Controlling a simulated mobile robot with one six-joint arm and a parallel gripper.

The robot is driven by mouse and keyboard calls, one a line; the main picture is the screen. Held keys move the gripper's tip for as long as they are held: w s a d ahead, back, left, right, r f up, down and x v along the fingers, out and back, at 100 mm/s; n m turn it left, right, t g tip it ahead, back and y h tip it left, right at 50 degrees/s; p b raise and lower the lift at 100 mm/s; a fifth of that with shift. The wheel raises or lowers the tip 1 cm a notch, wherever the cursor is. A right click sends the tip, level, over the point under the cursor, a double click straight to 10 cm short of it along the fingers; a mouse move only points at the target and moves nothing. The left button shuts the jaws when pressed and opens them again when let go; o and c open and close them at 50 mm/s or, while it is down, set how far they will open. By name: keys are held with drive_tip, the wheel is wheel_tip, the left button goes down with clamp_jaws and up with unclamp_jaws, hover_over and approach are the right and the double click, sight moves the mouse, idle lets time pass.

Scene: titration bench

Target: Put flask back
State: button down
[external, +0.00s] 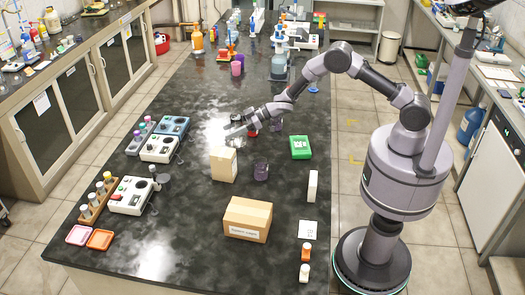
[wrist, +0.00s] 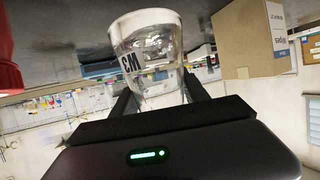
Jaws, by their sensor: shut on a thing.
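The flask (wrist: 150,55) is clear glass with a white label with dark letters. It shows in the wrist view between the two dark fingers of my gripper (wrist: 158,98), which is shut on it. The wrist view is upside down, with the dark bench top along its upper edge. In the external view my gripper (external: 240,128) is low over the middle of the bench, just behind a small cardboard box (external: 223,164). The flask is too small and pale there to make out clearly. I cannot tell whether it touches the bench.
A red item (external: 252,133) is close beside my gripper. Stirrer plates (external: 160,149) line the left edge.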

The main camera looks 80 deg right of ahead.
drive_tip(key=shift+w+f, duration=0.1)
drive_tip(key=shift+w, duration=0.55)
drive_tip(key=shift+w+f, duration=0.15)
drive_tip(key=shift+f, duration=0.05)
drive_tip(key=shift+f+b, duration=0.8)
drive_tip(key=shift+f, duration=0.7)
drive_tip(key=shift+f, duration=0.15)
drive_tip(key=c, duration=0.6)
unclamp_jaws()
